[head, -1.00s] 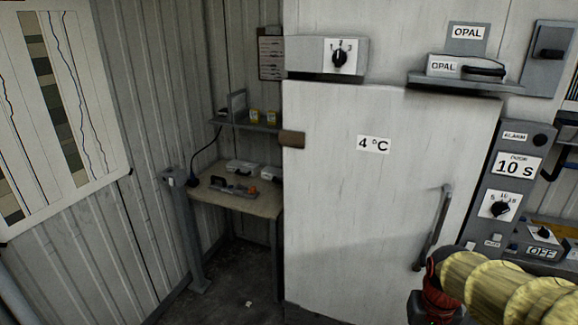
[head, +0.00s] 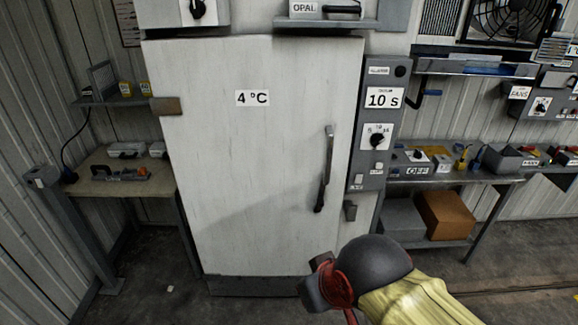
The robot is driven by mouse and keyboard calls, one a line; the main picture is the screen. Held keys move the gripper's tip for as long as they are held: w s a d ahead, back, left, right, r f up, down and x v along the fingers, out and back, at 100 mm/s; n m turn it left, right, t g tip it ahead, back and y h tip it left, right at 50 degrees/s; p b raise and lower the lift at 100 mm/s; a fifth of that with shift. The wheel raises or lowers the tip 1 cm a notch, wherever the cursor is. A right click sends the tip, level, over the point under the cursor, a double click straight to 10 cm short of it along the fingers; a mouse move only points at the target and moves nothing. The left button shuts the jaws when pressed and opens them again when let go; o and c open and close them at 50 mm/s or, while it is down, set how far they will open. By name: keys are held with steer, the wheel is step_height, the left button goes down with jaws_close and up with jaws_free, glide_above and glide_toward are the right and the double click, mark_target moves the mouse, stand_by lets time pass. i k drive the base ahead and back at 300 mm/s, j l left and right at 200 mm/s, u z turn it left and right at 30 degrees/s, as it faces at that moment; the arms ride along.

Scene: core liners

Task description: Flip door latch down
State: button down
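The white cold-room door (head: 250,200), labelled "4 °C", stands shut in the middle of the head view. A dark upright handle (head: 325,168) is on its right side. I cannot tell for sure which is the latch. My gripper (head: 318,285), dark grey and red, is in front of the door's lower right, below the handle. It looks apart from both handle and grey piece. Its fingers are not clear.
A control panel (head: 380,125) marked "10 s" stands right of the door. A workbench (head: 480,178) with tools and an orange-brown box (head: 445,215) below is further right. A small table (head: 120,180) stands at the left. The floor before the door is clear.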

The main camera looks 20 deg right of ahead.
mark_target(320, 202)
steer(key=i+l, duration=0.1)
steer(key=l, duration=0.3)
steer(key=i+l+u, duration=0.1)
steer(key=l, duration=0.35)
steer(key=i+l, duration=0.15)
steer(key=l, duration=0.3)
steer(key=i+l, duration=0.1)
steer(key=l, duration=0.3)
steer(key=i+l+u, duration=0.1)
steer(key=l, duration=0.35)
